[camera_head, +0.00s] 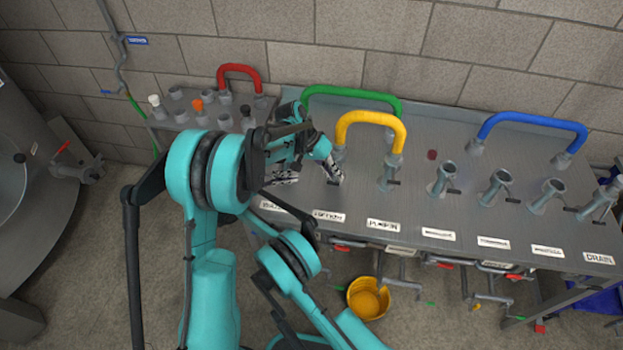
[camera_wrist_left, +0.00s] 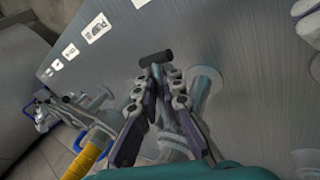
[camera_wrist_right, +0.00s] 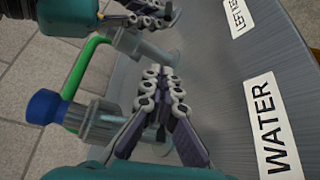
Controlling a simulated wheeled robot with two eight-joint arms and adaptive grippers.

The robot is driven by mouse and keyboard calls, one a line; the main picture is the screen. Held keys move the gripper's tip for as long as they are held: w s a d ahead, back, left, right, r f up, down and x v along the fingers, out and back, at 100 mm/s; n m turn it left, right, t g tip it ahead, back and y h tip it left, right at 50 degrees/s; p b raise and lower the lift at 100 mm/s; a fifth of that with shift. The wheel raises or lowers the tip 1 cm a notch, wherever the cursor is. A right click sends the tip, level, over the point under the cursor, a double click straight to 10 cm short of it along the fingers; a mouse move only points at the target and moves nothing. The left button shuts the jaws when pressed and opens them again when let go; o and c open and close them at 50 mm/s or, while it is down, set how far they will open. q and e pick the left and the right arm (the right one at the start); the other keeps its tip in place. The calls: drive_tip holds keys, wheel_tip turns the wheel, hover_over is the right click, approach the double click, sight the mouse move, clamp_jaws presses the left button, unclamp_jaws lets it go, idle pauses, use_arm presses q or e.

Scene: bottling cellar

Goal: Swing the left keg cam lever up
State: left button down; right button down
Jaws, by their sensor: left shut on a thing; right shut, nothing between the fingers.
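The left keg cam lever shows as a short dark grip (camera_wrist_left: 155,58) at the fingertips in the left wrist view. My left gripper (camera_wrist_left: 158,74) is shut on it, close to the steel panel and beside a grey port (camera_wrist_left: 207,88). In the head view my left gripper (camera_head: 334,176) is above the left keg label (camera_head: 328,216); the lever's body and angle are hidden there. My right gripper (camera_wrist_right: 163,78) is shut and empty over the panel, near the WATER label (camera_wrist_right: 268,125); in the head view it (camera_head: 287,176) is just left of my left gripper.
A yellow hose (camera_head: 370,117) arches from behind my left gripper to the PUMP IN port (camera_head: 388,176). A green hose (camera_head: 350,93) is behind it. Blue (camera_head: 533,119) and red (camera_head: 239,69) hoses stand to either side. A yellow bucket (camera_head: 368,298) is on the floor.

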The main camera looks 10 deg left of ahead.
drive_tip(key=x, duration=0.9)
drive_tip(key=shift+w+d, duration=0.1)
drive_tip(key=shift+d, duration=0.2)
drive_tip(key=s, duration=0.1)
drive_tip(key=s+r, duration=0.1)
drive_tip(key=shift+s+d, duration=0.35)
drive_tip(key=shift+s, duration=0.05)
drive_tip(key=shift+s+r, duration=0.25)
drive_tip(key=shift+s, duration=0.1)
